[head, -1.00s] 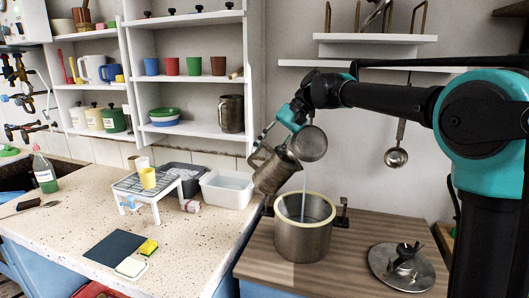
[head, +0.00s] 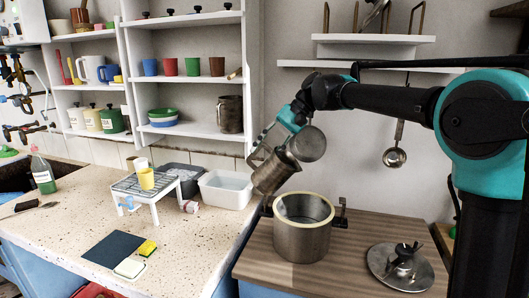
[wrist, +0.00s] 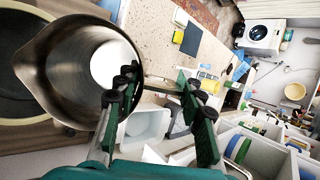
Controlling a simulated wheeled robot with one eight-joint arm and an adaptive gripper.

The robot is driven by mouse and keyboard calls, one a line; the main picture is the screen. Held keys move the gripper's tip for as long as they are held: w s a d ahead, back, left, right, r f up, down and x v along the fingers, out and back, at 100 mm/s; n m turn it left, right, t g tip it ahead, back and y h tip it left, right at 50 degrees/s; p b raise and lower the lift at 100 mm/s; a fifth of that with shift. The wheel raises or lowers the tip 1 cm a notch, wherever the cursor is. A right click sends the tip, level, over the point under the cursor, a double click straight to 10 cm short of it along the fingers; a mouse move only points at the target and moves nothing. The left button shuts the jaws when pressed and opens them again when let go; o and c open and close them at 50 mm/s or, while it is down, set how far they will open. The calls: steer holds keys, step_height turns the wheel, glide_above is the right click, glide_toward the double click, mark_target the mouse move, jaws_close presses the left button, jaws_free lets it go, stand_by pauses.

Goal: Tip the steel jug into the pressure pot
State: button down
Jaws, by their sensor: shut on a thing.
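The steel jug (head: 273,175) hangs in the air above the left rim of the pressure pot (head: 301,241), tilted with its mouth toward the right. My gripper (head: 266,146) is at its upper left side and shut on it; the exact grip is partly hidden. In the wrist view the jug (wrist: 42,75) shows its open mouth and a bright round bottom, and I see no liquid in it. The pot (wrist: 8,110) is beside it at the left edge. The pot stands upright and open on the wooden top, with a pale rim. No stream shows between jug and pot.
The pot's steel lid (head: 401,266) lies on the wooden top (head: 350,255) at the right. A white tub (head: 226,190) and a wire rack (head: 146,184) stand on the speckled counter to the left. A ladle (head: 395,156) hangs on the wall behind.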

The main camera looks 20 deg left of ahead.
steer(key=shift+d+r+y, duration=0.2)
steer(key=shift+d+y, duration=0.45)
steer(key=shift+y, duration=0.05)
stand_by(2.3)
steer(key=shift+w+d+n+g+y, duration=0.15)
steer(key=shift+d+n+g+y, duration=0.15)
steer(key=shift+d+y, duration=0.55)
stand_by(3.5)
